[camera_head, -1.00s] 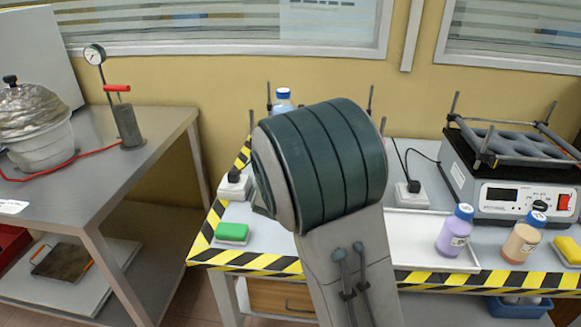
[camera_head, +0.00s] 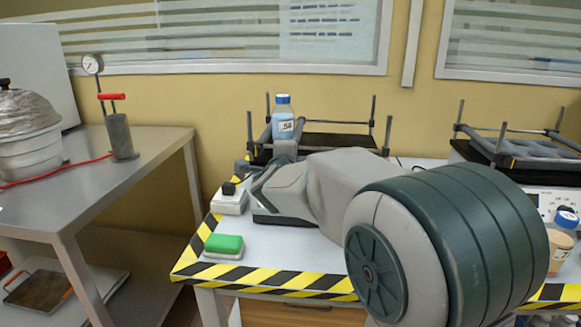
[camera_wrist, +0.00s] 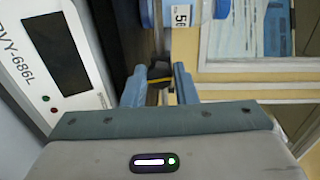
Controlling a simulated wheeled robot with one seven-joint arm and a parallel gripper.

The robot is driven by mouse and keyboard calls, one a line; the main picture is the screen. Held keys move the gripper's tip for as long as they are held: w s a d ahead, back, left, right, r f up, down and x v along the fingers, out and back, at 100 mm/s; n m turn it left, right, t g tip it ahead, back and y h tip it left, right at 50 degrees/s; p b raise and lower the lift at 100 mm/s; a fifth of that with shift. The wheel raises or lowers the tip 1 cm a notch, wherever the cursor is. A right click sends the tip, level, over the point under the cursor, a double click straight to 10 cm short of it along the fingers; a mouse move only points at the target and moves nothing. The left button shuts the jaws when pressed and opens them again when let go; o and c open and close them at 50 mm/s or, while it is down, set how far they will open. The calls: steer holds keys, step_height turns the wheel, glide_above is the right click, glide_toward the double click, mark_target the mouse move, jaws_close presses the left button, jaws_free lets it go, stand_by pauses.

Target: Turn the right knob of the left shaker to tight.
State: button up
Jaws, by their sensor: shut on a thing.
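The left shaker stands at the back of the striped table, its lower body mostly hidden by my arm in the head view. Its rack (camera_head: 335,141) and upright posts show, with a blue-capped bottle (camera_head: 284,122) upright among them. The wrist view shows the shaker's white front panel (camera_wrist: 85,65) with a dark display at the left. My gripper (camera_wrist: 160,78) has its two blue-grey fingers on either side of a small black knob (camera_wrist: 160,71) with a yellow mark, shut on it. A metal rod rises beside the knob. In the head view the fingertips are hard to make out.
A green sponge (camera_head: 224,243) and a white power socket box (camera_head: 230,200) lie at the table's left. The right shaker (camera_head: 530,160) and a capped bottle (camera_head: 560,245) are partly behind my arm. A grey side table (camera_head: 150,150) stands left.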

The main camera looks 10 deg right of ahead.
steer(key=shift+f+m+b, duration=0.15)
steer(key=shift+m+b, duration=0.6)
steer(key=shift+m, duration=0.05)
steer(key=o, duration=1)
steer(key=shift+s, duration=0.1)
steer(key=p+v, duration=0.2)
steer(key=v, duration=1.1)
steer(key=shift+s+p, duration=0.35)
